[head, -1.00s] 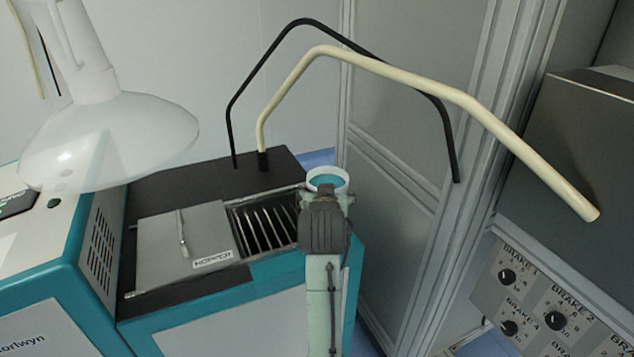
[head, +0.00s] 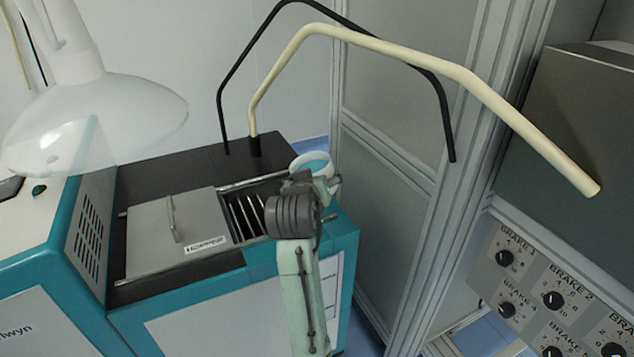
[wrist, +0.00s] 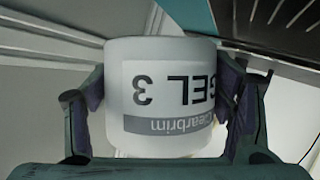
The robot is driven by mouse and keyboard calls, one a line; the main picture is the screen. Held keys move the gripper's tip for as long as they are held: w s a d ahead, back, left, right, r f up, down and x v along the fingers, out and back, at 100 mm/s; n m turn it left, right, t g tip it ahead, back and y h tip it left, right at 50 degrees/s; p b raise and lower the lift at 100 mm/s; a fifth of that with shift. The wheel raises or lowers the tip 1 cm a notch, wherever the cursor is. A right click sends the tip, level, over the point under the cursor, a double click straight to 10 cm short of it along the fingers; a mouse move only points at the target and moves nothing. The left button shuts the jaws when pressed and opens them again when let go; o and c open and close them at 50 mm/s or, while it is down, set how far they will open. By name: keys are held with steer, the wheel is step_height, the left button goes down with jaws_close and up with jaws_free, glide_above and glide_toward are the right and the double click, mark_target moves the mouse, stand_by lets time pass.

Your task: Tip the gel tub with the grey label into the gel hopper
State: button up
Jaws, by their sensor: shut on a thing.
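The gel tub (wrist: 160,75) is white, with a label reading "GEL 3" and "Clearbrim" over a grey band, upside down in the wrist view. My gripper (wrist: 160,98) is shut on it, one finger on each side. In the head view the tub (head: 312,163) shows its open white rim and teal inside, facing up, by the right end of the hopper opening. My wrist hides most of its body, so its exact tilt is unclear. The gel hopper (head: 247,215) has a slatted opening beside a grey lid (head: 170,240) marked "HOPPER". The slats also show top right in the wrist view (wrist: 285,22).
A clear dome lamp (head: 95,120) hangs at the left. A black bent tube (head: 222,110) and a cream one (head: 370,42) arch over the machine. A grey framed partition (head: 400,200) stands close on the right, with a brake knob panel (head: 545,290) beyond.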

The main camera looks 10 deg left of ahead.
mark_target(291, 172)
steer(key=shift+s+a+f+n+h+b, duration=0.1)
steer(key=shift+a+f+n+h+b, duration=0.85)
steer(key=shift+n+b, duration=0.55)
steer(key=shift+a+t+b, duration=0.1)
steer(key=shift+t+b, duration=0.2)
steer(key=shift+b, duration=0.05)
steer(key=shift+f+n+t+h+b, duration=0.3)
steer(key=shift+f+n+h+b, duration=0.3)
steer(key=shift+n+b, duration=0.7)
